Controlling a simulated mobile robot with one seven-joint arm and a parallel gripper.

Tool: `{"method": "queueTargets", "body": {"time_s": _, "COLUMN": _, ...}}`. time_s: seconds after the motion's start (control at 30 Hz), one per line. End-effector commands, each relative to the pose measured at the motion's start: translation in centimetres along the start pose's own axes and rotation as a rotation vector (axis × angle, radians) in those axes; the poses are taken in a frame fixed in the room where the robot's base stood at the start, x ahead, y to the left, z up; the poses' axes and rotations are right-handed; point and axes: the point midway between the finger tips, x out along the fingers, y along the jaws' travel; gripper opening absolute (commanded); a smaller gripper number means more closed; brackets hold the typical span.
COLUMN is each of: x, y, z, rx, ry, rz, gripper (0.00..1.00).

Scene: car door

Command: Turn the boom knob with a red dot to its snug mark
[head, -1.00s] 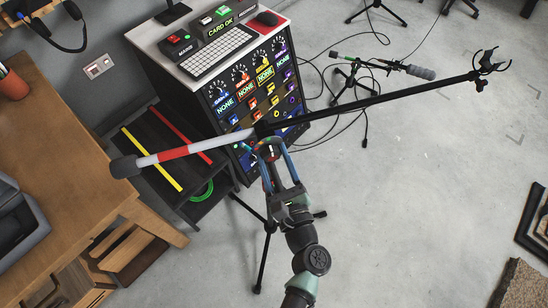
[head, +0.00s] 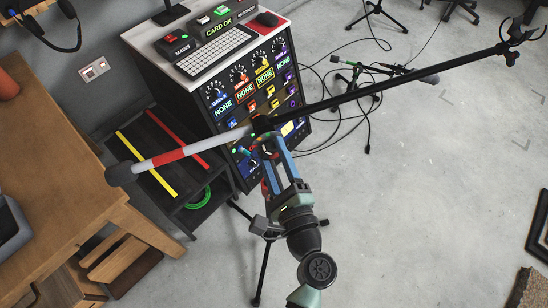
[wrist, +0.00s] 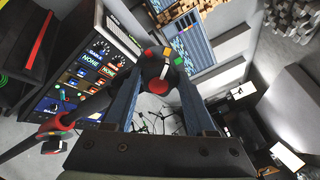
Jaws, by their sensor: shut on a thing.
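The boom (head: 380,91) is a long black pole on a stand, with a white and red section (head: 175,155) at its left end. Its boom knob (wrist: 152,68) is dark, with a large red dot on its near face and small green, yellow and red patches around it. My gripper (head: 268,150) is at the boom's pivot, its blue fingers shut on the knob from either side. In the wrist view the knob sits between the fingertips. I cannot tell which coloured patch is the snug mark. In the head view the fingers mostly hide the knob.
A control rack (head: 215,108) with lit panels stands close behind the knob. A dark cart (head: 150,140) with yellow and red strips and a wooden table (head: 60,175) are at the left.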

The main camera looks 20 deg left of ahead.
Motion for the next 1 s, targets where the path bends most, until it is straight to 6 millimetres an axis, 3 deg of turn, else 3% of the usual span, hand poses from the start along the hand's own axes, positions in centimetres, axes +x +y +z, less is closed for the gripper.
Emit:
{"method": "queueTargets", "body": {"time_s": 0.5, "x": 0.0, "y": 0.03, "z": 0.04, "rx": -0.025, "ry": -0.001, "rz": 0.001, "gripper": 0.0}}
{"method": "queueTargets", "body": {"time_s": 0.53, "x": 0.0, "y": 0.03, "z": 0.04, "rx": -0.025, "ry": -0.001, "rz": 0.001, "gripper": 0.57}}
{"method": "queueTargets", "body": {"time_s": 0.6, "x": 0.0, "y": 0.03, "z": 0.04, "rx": -0.024, "ry": -0.001, "rz": 0.001, "gripper": 0.7}}
{"method": "queueTargets", "body": {"time_s": 0.7, "x": 0.0, "y": 0.02, "z": 0.03, "rx": -0.024, "ry": 0.0, "rz": 0.001, "gripper": 0.86}}
{"method": "queueTargets", "body": {"time_s": 1.0, "x": -0.11, "y": 0.02, "z": -0.01, "rx": -0.024, "ry": 0.0, "rz": 0.0, "gripper": 0.86}}
